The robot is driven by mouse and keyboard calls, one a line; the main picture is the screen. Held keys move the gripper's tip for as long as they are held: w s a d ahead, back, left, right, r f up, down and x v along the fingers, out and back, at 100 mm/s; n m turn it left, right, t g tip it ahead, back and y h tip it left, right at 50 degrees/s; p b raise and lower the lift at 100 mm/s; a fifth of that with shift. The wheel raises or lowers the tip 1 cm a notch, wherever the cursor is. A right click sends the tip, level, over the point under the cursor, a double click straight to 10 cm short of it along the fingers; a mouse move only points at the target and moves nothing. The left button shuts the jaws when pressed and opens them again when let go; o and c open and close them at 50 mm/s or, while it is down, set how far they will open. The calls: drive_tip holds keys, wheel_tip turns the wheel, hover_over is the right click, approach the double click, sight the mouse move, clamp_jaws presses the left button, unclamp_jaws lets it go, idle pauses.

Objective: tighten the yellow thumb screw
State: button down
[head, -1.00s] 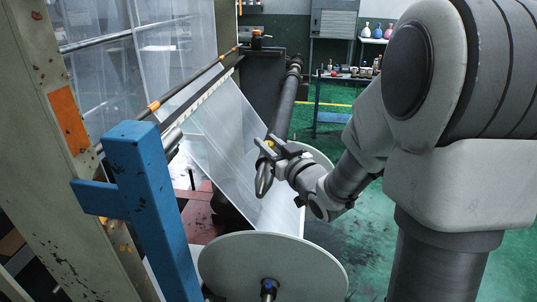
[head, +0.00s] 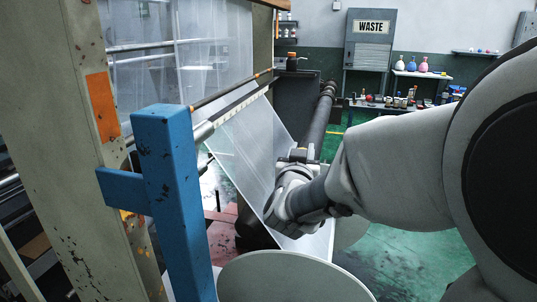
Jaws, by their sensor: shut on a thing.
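My gripper (head: 297,155) is in front of the clear film sheet, beside the long dark roller bar (head: 318,120). My own wrist covers most of it and points away from the camera. The yellow thumb screw is hidden now; a second ago a yellow bit showed between the jaws. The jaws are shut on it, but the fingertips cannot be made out. Whether it touches any part of the machine cannot be seen.
A blue post (head: 172,190) stands at front left by a worn grey frame (head: 60,130). A large pale disc (head: 290,280) is below the gripper. The film sheet (head: 250,140) slopes down behind it. Green floor (head: 420,255) is clear at right; a WASTE cabinet (head: 369,50) stands behind.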

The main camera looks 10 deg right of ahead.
drive_tip(key=shift+m+g+h+p, duration=0.5)
drive_tip(key=shift+m+g+h, duration=0.6)
drive_tip(key=shift+h, duration=0.5)
drive_tip(key=shift+m+g+h+p, duration=0.45)
drive_tip(key=shift+m+g+h, duration=0.35)
drive_tip(key=shift+m+h, duration=0.65)
drive_tip(key=shift+r+h, duration=0.1)
drive_tip(key=shift+h, duration=0.35)
drive_tip(key=c, duration=0.6)
unclamp_jaws()
drive_tip(key=shift+w, duration=0.1)
wheel_tip(320, 180, up, 5)
drive_tip(key=shift+f+p, duration=0.2)
drive_tip(key=shift+p, duration=0.5)
drive_tip(key=s+d+r+p, duration=0.1)
drive_tip(key=s+d+r, duration=0.5)
drive_tip(key=d, duration=0.4)
drive_tip(key=shift+r, duration=0.15)
